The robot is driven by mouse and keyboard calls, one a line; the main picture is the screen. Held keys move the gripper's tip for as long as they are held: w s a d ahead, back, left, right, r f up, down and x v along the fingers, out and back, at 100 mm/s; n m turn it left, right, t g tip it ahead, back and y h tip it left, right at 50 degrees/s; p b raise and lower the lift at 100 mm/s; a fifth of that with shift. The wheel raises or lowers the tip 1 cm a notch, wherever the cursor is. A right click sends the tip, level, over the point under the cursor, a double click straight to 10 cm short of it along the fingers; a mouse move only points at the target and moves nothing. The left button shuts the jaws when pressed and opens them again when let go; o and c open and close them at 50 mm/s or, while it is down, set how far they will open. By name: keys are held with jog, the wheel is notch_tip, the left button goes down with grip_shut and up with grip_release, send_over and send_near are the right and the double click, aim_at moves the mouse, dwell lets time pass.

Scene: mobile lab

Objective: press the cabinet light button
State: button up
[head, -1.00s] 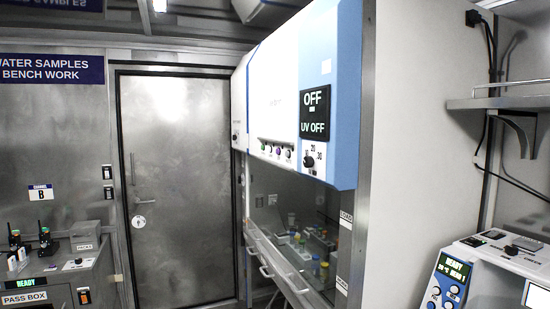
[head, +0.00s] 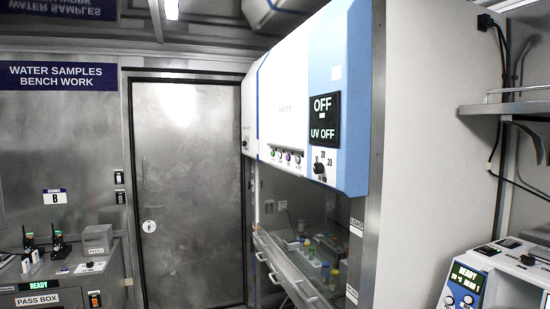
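The cabinet (head: 346,75) is white and blue and stands right of the middle, facing left. Its black display (head: 324,119) reads OFF and UV OFF. A row of small round buttons (head: 286,156) in several colours, green and purple among them, sits on its lower front panel. Their labels are too small to read, so I cannot tell which one is the light button. A black knob (head: 319,168) with number marks sits below the display. The glass front (head: 306,215) shows a dim inside with small bottles and racks. My gripper is not in view.
A closed metal door (head: 187,195) stands left of the cabinet. A pass box (head: 52,296) with small devices on top is at the lower left. A bench instrument (head: 495,275) reading READY is at the lower right, under a wall shelf (head: 510,107).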

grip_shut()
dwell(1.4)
